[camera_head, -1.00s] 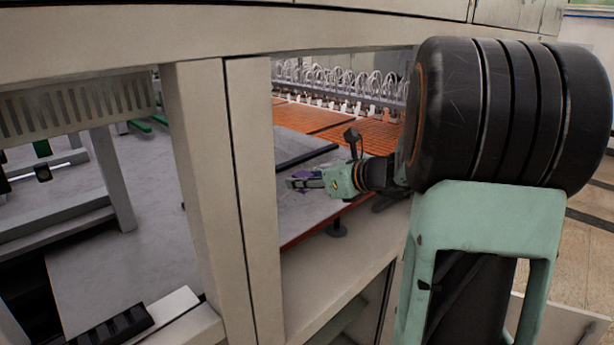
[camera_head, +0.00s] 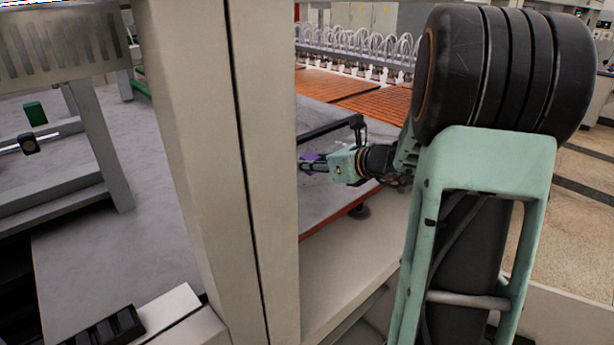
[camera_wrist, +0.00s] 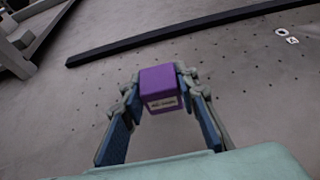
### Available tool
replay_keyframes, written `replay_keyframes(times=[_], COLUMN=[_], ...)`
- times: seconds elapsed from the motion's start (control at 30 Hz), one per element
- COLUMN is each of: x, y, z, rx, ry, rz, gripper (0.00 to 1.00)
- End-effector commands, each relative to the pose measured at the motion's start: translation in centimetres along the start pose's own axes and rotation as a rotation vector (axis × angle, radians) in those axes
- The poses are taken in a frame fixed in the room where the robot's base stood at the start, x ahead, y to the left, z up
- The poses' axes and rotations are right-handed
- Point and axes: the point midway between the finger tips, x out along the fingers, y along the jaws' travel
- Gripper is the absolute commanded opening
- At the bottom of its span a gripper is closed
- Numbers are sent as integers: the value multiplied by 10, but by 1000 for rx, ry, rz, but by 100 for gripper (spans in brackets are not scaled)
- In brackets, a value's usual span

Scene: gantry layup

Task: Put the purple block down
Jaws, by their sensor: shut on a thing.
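The purple block (camera_wrist: 160,80) is between the two fingers of my gripper (camera_wrist: 158,92) in the wrist view, with a small pale label on its near face. My gripper is shut on it. The grey table top (camera_wrist: 245,75) lies below the block. I cannot tell whether the block touches it. The gantry post hides part of the table there.
A long black bar (camera_wrist: 165,36) lies on the table beyond the block. Two small white pieces (camera_wrist: 287,36) are at the right. A thick beige post (camera_head: 220,170) stands left of my arm. Orange panels (camera_head: 375,98) and a row of hoses (camera_head: 360,50) are behind. Bare table surrounds the block.

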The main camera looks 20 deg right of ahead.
Motion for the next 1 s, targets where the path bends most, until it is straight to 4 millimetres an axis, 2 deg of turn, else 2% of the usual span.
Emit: replay_keyframes(times=[0.17, 0.43, 0.87, 0.9, 1.0], x=[4, 15, 17, 16, 16], y=[1, 3, 3, 3, 3], z=[-8, -38, -42, -42, -41], rx=[1, 3, 2, 2, 2], ry=[0, 0, 0, 0, 0], rz=[-1, -5, -6, -6, -5], gripper=[3, 3, 3, 30, 41])
